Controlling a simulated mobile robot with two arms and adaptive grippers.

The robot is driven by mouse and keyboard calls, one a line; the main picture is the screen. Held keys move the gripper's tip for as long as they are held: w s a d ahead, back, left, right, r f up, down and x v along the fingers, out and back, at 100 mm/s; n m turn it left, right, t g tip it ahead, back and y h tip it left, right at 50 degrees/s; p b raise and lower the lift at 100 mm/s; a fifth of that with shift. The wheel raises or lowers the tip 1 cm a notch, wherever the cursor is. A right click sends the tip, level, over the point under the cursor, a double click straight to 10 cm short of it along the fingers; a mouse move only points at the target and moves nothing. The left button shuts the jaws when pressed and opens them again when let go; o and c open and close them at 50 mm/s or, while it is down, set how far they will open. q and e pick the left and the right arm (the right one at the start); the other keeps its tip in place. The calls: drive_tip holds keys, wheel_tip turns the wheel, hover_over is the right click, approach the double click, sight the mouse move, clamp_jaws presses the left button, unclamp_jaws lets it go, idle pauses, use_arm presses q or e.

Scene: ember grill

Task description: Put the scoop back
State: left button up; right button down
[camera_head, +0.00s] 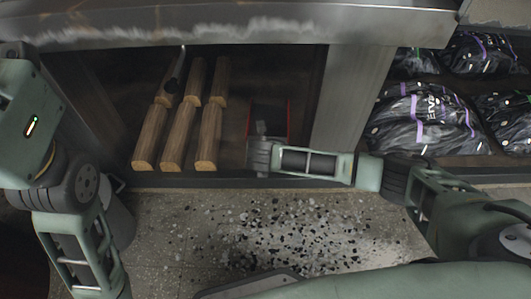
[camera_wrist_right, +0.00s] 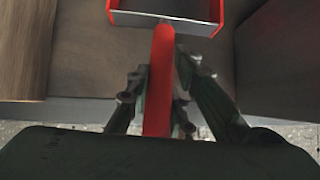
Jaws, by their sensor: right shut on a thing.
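The scoop (camera_head: 268,116) has a grey pan with red edges and sits inside the shelf compartment under the counter, right of the wood logs. In the right wrist view its red handle (camera_wrist_right: 161,65) runs between the fingers of my right gripper (camera_wrist_right: 160,90), and the pan lies ahead of them. My right gripper (camera_head: 261,150) is shut on the handle at the compartment's front edge. I cannot tell whether the pan rests on the shelf floor. My left arm comes in at the left; its gripper is out of view.
Dark bits (camera_head: 285,228) are scattered on the floor.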

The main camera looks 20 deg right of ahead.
drive_tip(key=shift+f, duration=0.25)
drive_tip(key=c, duration=1.5)
unclamp_jaws()
drive_tip(key=shift+o, duration=0.2)
drive_tip(key=o, duration=0.4)
drive_tip(key=shift+f, duration=0.1)
